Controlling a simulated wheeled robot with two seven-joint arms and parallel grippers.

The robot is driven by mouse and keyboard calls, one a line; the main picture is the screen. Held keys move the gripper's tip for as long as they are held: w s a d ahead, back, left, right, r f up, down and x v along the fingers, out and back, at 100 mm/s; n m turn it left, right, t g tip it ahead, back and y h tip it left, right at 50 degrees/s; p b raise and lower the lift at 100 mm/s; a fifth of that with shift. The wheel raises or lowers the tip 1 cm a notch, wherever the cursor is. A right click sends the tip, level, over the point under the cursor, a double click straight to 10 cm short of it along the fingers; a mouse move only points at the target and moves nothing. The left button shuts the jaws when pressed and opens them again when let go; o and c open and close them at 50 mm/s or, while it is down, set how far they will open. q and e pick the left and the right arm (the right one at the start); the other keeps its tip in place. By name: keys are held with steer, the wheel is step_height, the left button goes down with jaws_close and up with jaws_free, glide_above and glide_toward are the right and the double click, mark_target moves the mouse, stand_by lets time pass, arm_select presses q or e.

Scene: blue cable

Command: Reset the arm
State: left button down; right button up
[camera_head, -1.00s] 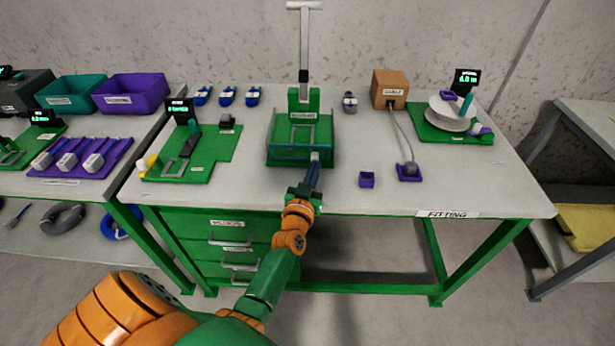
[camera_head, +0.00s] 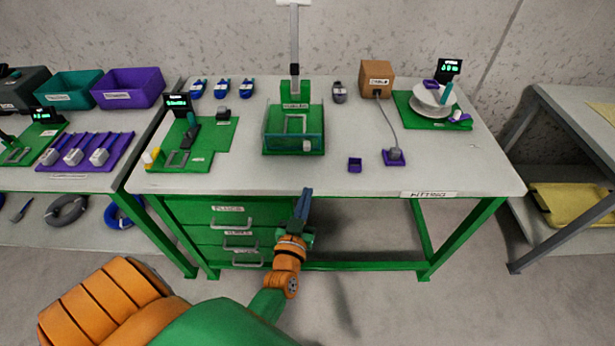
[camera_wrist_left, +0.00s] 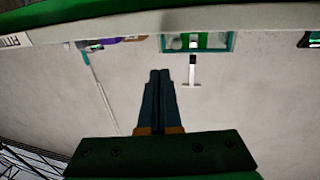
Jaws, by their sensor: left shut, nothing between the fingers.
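My left gripper (camera_head: 305,203) is in front of the workbench (camera_head: 330,180), just off its front edge in the head view, with its fingers pointing away from me. Its blue fingers are together and hold nothing. In the left wrist view the fingers (camera_wrist_left: 158,95) also lie side by side with nothing between them. My orange and green left arm reaches in from the lower left. The right gripper is not in view. The green press fixture (camera_head: 293,140) with its tall lever stands on the bench beyond the gripper.
Green drawers (camera_head: 225,228) sit under the bench. On top are a green board with a display (camera_head: 220,135), several blue connectors (camera_head: 221,88), a brown box (camera_head: 377,80) with a grey cable, a small purple holder (camera_head: 355,165) and a white reel (camera_head: 432,102).

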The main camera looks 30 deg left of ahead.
arm_select(q)
steer(key=s+d+f+m+g+h, duration=0.2)
steer(key=s+d+f+g+h, duration=0.3)
steer(key=f, duration=0.6)
steer(key=s+d+f+m+g+h, duration=0.1)
steer(key=s+d+f+m+g, duration=0.2)
steer(key=s+f, duration=0.65)
steer(key=s+a+f+g, duration=0.1)
steer(key=s+f+g, duration=0.1)
steer(key=s, duration=0.4)
steer(key=s+a+f+g, duration=0.1)
steer(key=s+f+g, duration=0.2)
steer(key=s+f, duration=0.2)
steer(key=s+a+f+m+g, duration=0.1)
steer(key=s+f+g, duration=0.2)
steer(key=s, duration=0.5)
steer(key=shift+s+f, duration=0.3)
steer(key=shift+s, duration=0.05)
